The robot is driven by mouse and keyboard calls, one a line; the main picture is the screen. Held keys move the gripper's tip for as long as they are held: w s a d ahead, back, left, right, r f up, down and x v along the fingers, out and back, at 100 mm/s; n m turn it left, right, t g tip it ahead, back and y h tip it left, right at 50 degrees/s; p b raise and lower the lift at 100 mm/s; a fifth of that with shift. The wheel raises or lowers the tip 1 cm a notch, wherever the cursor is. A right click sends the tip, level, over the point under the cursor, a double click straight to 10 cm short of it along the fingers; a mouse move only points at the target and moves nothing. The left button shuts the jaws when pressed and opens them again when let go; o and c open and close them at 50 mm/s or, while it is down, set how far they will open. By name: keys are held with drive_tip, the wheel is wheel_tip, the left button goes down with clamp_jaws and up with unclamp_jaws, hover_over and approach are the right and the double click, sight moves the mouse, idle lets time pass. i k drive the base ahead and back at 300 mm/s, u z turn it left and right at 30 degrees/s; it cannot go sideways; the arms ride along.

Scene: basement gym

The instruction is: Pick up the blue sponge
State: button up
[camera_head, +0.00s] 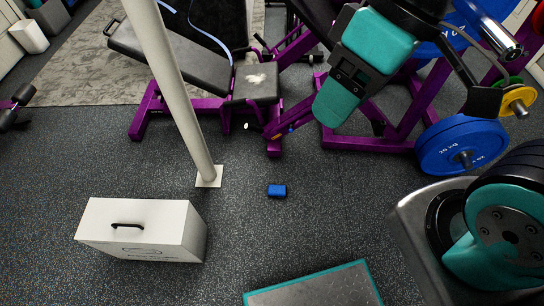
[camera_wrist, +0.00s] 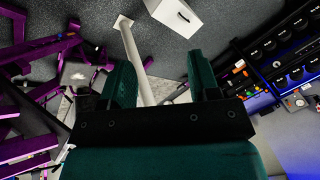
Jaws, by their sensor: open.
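The blue sponge (camera_head: 276,190) is a small block lying flat on the dark speckled floor, near the middle of the head view. I do not make it out in the wrist view. My gripper (camera_head: 335,102) is up and to the right of the sponge in the head view, well apart from it, with its teal end pointing down and left. In the wrist view the two teal fingers of my gripper (camera_wrist: 160,64) stand wide apart with nothing held between them.
A white post (camera_head: 176,95) stands left of the sponge. A white box with a black handle (camera_head: 180,230) sits front left, and a teal-edged platform (camera_head: 318,288) lies in front. Purple bench frames (camera_head: 370,143) and blue weight plates (camera_head: 440,150) stand behind and right. Floor around the sponge is clear.

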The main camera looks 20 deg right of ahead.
sight(274, 190)
drive_tip(key=k, duration=0.6)
drive_tip(key=u, duration=0.85)
drive_tip(key=i, duration=1.3)
drive_tip(key=z, duration=0.3)
